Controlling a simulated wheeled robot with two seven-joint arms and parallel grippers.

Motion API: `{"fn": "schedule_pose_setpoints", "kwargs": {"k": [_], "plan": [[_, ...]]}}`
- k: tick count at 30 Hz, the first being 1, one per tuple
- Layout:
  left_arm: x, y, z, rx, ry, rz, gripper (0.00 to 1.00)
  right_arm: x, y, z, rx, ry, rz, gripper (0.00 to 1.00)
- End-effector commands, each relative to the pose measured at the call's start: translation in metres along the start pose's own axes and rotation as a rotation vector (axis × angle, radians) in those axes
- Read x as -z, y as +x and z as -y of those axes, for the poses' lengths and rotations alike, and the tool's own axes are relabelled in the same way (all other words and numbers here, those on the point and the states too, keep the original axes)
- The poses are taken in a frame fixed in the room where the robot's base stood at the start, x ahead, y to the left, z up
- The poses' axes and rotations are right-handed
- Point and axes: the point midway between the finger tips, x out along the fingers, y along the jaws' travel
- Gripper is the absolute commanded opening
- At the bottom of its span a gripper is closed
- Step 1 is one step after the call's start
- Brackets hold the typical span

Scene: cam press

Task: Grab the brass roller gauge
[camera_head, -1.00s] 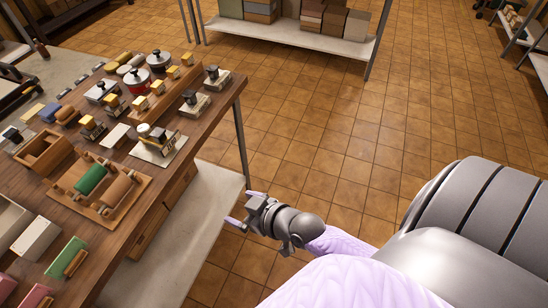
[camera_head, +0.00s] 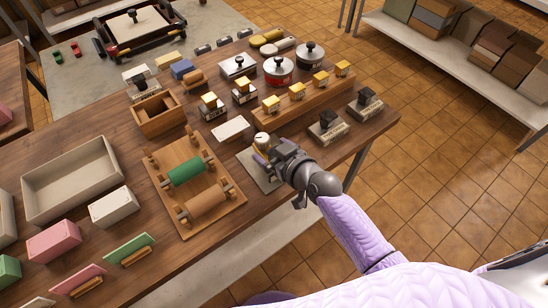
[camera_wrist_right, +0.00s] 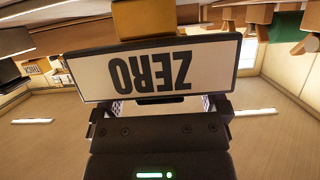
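The brass roller gauge (camera_head: 262,139) appears to be the device with a pale round top on a grey plate (camera_head: 258,176), near the table's right edge. My right gripper (camera_head: 262,157) is over it and hides much of it. In the right wrist view, a white plate reading ZERO (camera_wrist_right: 160,70) appears upside down, with a brass-coloured block (camera_wrist_right: 150,18) behind. The finger bases of the right gripper (camera_wrist_right: 161,106) stand wide apart; the plate hides the tips, and I see no clear grip. My left gripper is out of view.
Black-knobbed stamps (camera_head: 328,126) stand close to the right of the gripper. A wooden rack with brass-topped blocks (camera_head: 303,101) lies behind. A wooden tray with green and brown rollers (camera_head: 165,159) is to the left. Beyond the table's right edge is open floor.

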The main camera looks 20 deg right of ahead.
Motion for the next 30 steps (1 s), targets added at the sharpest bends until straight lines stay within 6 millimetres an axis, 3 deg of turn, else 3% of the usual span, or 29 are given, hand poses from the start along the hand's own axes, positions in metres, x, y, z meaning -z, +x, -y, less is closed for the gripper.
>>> {"fn": "schedule_pose_setpoints", "kwargs": {"k": [1, 2, 13, 25, 30], "plan": [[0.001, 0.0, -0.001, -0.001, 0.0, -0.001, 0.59, 0.0, 0.0, 0.0, 0.0, 0.0, 0.0, 0.86], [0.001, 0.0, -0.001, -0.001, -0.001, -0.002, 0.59, 0.0, 0.0, 0.0, 0.0, 0.0, 0.0, 0.79], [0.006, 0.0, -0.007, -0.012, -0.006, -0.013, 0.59, 0.0, -0.001, 0.0, -0.001, 0.0, 0.0, 0.01], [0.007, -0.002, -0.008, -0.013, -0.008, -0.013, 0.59, 0.004, -0.002, 0.0, -0.001, 0.0, -0.003, 0.0], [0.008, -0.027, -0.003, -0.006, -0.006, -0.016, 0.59, 0.043, -0.018, 0.0, 0.0, -0.002, -0.007, 0.0]]}}
